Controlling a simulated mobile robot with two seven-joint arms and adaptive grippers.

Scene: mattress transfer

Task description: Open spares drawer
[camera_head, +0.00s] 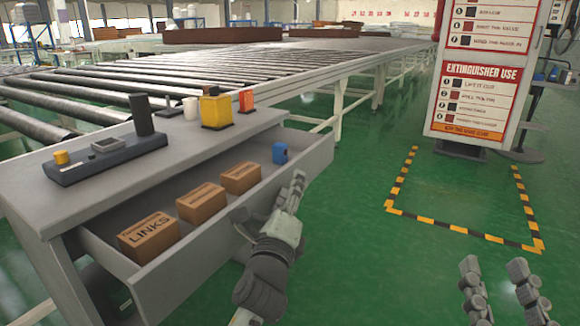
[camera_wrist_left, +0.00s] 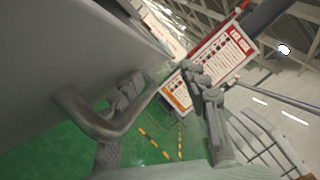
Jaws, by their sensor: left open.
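The grey drawer (camera_head: 312,163) stands open under the grey bench top, with its contents showing in the head view. My left gripper (camera_head: 297,182) is at the outer side of the drawer front. In the left wrist view the curved metal handle (camera_wrist_left: 95,125) is at the left, on the grey drawer front (camera_wrist_left: 75,60). The left gripper (camera_wrist_left: 168,85) is open there, its fingers apart; one finger shows through the handle's loop. Whether it touches the bar I cannot tell. The head view hides the handle. My right gripper (camera_head: 503,280) is open and empty over the floor at the lower right.
The drawer holds cardboard boxes, the nearest marked LINKS (camera_head: 150,236), and a blue item (camera_head: 280,153). A control box (camera_head: 105,158) and a yellow item (camera_head: 216,110) stand on the bench top. A roller conveyor (camera_head: 230,68) lies behind. The striped floor area (camera_head: 460,229) at right is clear.

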